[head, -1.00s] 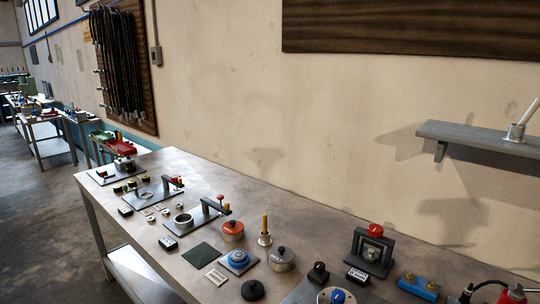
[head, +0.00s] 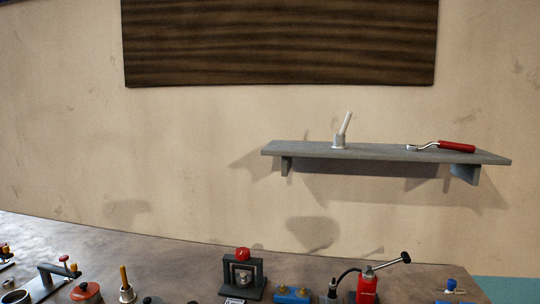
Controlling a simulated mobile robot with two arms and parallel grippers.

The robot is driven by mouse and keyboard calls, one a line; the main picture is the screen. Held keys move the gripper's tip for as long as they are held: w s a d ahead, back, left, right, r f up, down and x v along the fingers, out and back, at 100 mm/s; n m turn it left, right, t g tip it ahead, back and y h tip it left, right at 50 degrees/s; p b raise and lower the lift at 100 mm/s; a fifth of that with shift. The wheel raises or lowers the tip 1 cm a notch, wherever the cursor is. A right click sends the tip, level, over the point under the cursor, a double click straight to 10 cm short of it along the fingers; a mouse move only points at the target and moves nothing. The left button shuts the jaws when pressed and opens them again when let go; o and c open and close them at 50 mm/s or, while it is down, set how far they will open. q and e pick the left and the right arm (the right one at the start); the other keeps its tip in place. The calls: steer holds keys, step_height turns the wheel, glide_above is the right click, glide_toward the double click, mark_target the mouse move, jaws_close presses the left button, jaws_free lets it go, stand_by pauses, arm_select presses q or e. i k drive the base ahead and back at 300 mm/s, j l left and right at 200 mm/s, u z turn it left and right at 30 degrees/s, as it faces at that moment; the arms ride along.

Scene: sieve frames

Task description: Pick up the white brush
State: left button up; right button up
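A thin white stick, which looks like the white brush (head: 346,123), stands tilted to the right in a small metal cup (head: 339,141). The cup is on the left half of a grey wall shelf (head: 380,151). Only the upper part of the brush shows; its lower end is hidden in the cup. Neither of my grippers is in the head view.
A red-handled tool (head: 455,146) lies on the right of the shelf. A dark wooden board (head: 280,42) hangs above.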

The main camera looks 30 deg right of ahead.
mark_target(348, 119)
steer(key=l+z, duration=0.15)
steer(key=z, duration=1.1)
steer(key=j+u, duration=0.75)
steer(key=u, duration=0.2)
